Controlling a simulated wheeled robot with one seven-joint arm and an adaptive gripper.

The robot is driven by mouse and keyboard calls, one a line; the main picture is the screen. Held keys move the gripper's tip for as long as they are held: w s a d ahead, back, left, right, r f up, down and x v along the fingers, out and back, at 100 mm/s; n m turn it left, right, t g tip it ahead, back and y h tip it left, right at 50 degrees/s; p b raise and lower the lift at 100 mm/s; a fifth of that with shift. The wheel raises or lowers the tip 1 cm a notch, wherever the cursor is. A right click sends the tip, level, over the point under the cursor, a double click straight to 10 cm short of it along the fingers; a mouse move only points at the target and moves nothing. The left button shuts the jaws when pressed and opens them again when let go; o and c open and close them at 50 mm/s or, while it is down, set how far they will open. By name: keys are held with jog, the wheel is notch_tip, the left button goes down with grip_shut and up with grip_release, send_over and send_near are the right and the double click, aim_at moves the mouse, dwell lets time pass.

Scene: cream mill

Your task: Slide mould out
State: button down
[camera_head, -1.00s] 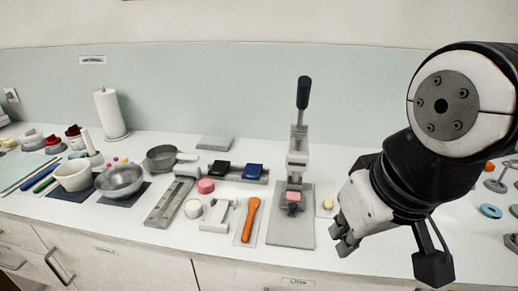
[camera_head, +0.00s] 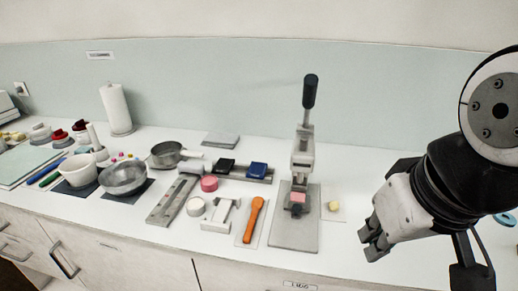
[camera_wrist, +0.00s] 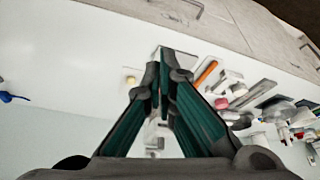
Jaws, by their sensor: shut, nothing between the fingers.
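The lever press (camera_head: 302,160) stands upright on its grey base plate (camera_head: 292,236), with its dark handle raised. A pink block, which looks like the mould (camera_head: 298,197), sits low in the press with a dark knob in front of it. My gripper (camera_head: 373,244) is to the right of the press, over the counter's front part, apart from everything. In the wrist view my gripper (camera_wrist: 160,62) is shut and empty, and its fingers hide most of the press.
A small pad with a yellow piece (camera_head: 333,206) lies right of the press. The counter behind my gripper is clear.

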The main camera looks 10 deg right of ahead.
dwell(0.4)
jog(key=c, duration=1.8)
grip_release()
jog(key=shift+w, duration=0.15)
jog(key=shift+o, duration=0.6)
jog(key=shift+h, duration=0.4)
jog(key=w, duration=0.1)
jog(key=w+r+p, duration=0.1)
jog(key=w, duration=0.1)
jog(key=w+p, duration=0.1)
jog(key=shift+w+d+r, duration=0.15)
jog(key=shift+d+r, duration=0.1)
jog(key=y+p, duration=0.1)
jog(key=p, duration=0.6)
send_over(297, 208)
jog(key=s, duration=0.6)
notch_tip(297, 208, down, 8)
jog(key=shift+n, duration=0.3)
jog(key=x, duration=0.8)
jog(key=b+x, duration=0.1)
jog(key=x, duration=0.4)
jog(key=shift+w+d, duration=0.2)
jog(key=shift+w, duration=0.2)
jog(key=shift+r, duration=0.1)
grip_shut()
